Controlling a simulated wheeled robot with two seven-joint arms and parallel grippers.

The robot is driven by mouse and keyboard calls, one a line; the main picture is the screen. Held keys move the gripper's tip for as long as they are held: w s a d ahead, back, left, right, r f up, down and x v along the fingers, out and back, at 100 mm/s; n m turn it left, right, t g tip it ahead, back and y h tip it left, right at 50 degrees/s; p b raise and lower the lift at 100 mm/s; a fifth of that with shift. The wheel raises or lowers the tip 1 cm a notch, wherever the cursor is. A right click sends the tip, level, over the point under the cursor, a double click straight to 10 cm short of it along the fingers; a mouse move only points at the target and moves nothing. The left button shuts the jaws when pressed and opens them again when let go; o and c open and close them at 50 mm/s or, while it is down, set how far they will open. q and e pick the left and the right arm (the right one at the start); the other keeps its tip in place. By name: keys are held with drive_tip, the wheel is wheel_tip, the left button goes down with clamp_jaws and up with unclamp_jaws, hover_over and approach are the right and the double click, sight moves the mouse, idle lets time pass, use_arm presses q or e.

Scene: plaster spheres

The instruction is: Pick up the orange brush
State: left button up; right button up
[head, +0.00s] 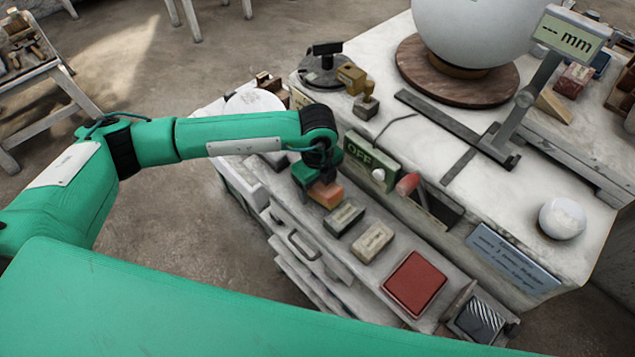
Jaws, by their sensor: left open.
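The orange brush (327,194) looks like a small orange block with a paler top, at the left end of a row on the light lower shelf in front of the workbench. My left gripper (318,176) points down right over it, and its dark wrist and green body hide the far part of the block. The left gripper is open. I cannot tell whether its fingers are around the block or just above it. My right gripper is not in view.
A dark green block (344,218), a beige block (371,242) and a red pad (414,283) lie along the same shelf.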

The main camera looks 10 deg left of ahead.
use_arm(q)
drive_tip(key=c, duration=1.2)
drive_tip(key=shift+r, duration=0.1)
